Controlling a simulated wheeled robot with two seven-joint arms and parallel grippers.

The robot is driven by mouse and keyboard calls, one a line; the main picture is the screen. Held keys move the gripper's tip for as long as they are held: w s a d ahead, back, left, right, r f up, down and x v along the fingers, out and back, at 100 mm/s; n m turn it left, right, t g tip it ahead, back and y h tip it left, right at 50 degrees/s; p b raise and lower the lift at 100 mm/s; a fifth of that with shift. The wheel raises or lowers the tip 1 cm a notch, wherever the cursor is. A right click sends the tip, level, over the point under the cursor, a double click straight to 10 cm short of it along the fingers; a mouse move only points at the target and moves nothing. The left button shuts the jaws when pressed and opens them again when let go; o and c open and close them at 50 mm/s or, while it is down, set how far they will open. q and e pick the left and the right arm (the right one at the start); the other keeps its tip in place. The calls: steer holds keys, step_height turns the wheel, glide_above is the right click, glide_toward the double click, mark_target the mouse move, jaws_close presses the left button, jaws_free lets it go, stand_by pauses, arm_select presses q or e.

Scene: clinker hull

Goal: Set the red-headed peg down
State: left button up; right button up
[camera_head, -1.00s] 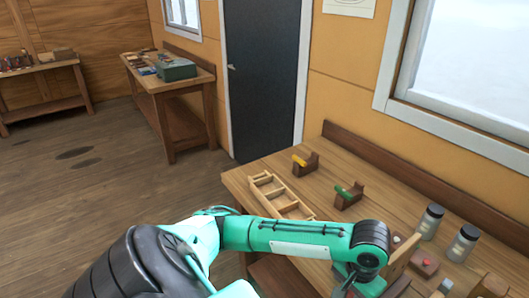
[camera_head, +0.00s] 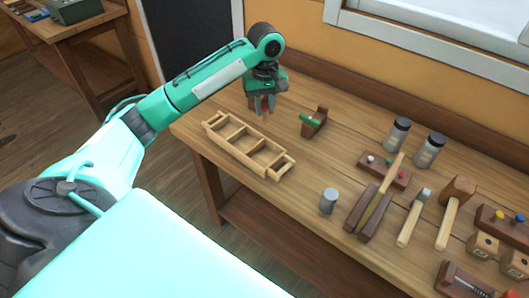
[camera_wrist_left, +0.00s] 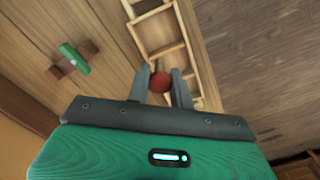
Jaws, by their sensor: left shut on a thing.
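The red-headed peg (camera_wrist_left: 160,83) shows in the left wrist view as a round red head between the two fingers; its shaft is hidden. My left gripper (camera_head: 265,106) is shut on it. In the head view the gripper points down over the back left of the workbench (camera_head: 345,160), beyond the wooden divided tray (camera_head: 236,133). The tray also shows in the wrist view (camera_wrist_left: 163,33), just past the fingers. My right gripper is not in view.
A brown stand with a green piece (camera_head: 310,122) is right of the gripper. Further right are a peg block (camera_head: 375,172), two jars (camera_head: 397,134), a grey cylinder (camera_head: 328,200), mallets (camera_head: 452,210) and another block with yellow and blue pegs (camera_head: 505,222). Bare bench lies right of the tray.

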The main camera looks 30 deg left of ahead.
arm_select(q)
step_height(320, 180, down, 17)
steer(key=p, duration=0.3)
steer(key=shift+f, duration=0.15)
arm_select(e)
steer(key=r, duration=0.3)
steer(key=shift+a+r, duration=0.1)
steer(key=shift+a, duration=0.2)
arm_select(q)
steer(key=o, duration=0.9)
steer(key=shift+f, duration=0.1)
steer(key=shift+o, duration=0.2)
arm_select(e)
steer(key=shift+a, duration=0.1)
